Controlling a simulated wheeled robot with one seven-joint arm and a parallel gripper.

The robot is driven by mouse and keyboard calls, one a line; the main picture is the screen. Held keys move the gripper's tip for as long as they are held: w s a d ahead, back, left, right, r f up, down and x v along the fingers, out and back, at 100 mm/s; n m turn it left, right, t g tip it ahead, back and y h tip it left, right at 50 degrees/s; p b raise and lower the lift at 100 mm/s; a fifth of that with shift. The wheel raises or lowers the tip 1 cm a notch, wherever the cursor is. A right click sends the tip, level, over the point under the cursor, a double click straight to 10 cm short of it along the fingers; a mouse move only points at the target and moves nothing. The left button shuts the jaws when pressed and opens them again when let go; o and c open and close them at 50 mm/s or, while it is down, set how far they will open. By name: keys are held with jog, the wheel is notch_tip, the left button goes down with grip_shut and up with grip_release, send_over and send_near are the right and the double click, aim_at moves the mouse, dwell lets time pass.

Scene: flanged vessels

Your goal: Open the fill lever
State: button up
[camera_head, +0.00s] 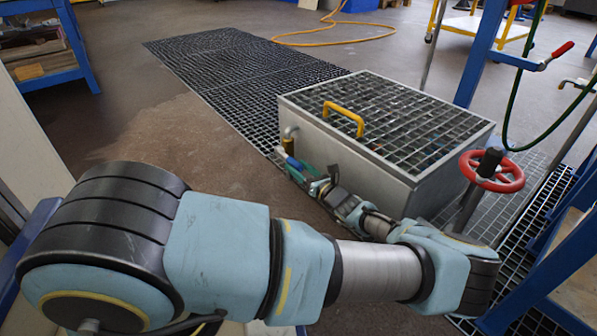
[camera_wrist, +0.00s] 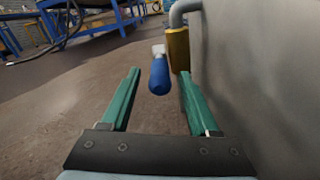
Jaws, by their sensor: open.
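A lever with a blue handle (camera_wrist: 158,75) and a pale metal end shows in the wrist view, beside a brass valve body (camera_wrist: 179,50) on a grey pipe at the tank's side. I take it for the fill lever, but no label shows. My gripper (camera_wrist: 158,72) is open. Its two green fingers point toward the lever, and the blue handle appears between their tips, touching neither. Its exact depth is hard to tell.
The grey metal tank (camera_head: 340,155) has a grated top with a yellow handle (camera_head: 343,118); its wall is close on the wrist view's right. A red handwheel (camera_head: 491,171) stands at the tank's right. A red-handled lever (camera_head: 557,54) is on the blue frame.

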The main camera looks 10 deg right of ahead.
jog(key=shift+w, duration=0.1)
jog(key=shift+c, duration=0.3)
grip_shut()
dwell(1.1)
